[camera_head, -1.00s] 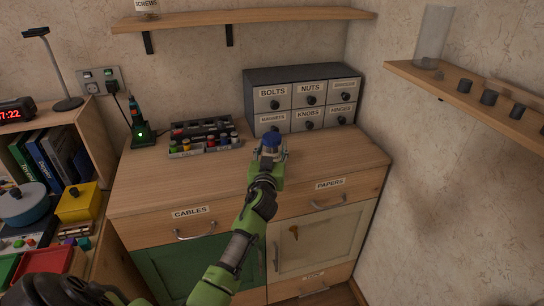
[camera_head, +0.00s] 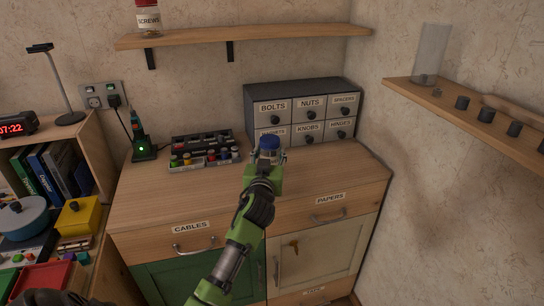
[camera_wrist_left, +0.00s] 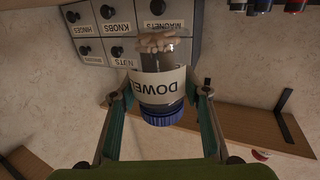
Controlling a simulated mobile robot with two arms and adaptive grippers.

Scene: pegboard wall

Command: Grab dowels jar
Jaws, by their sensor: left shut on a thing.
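The dowels jar (camera_wrist_left: 160,85) is a clear jar with a blue lid, a cream label reading "DOWE…" and light wooden dowels inside. In the left wrist view it appears upside down between the two fingers. My left gripper (camera_wrist_left: 160,98) is shut on it from both sides. In the head view the jar's blue lid (camera_head: 269,142) shows at the end of my green left arm, in front of the drawer unit, partly covering the lower-left drawer's label. The gripper hides much of the jar in that view. My right gripper is not in view.
A grey drawer unit (camera_head: 300,85) stands at the back of the wooden cabinet top (camera_head: 210,190). A tray of small bottles (camera_head: 205,165) is left of the arm. A wall shelf (camera_head: 245,30) holds a screws jar (camera_head: 148,18). The right shelf (camera_head: 470,115) holds a glass cylinder (camera_head: 430,55).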

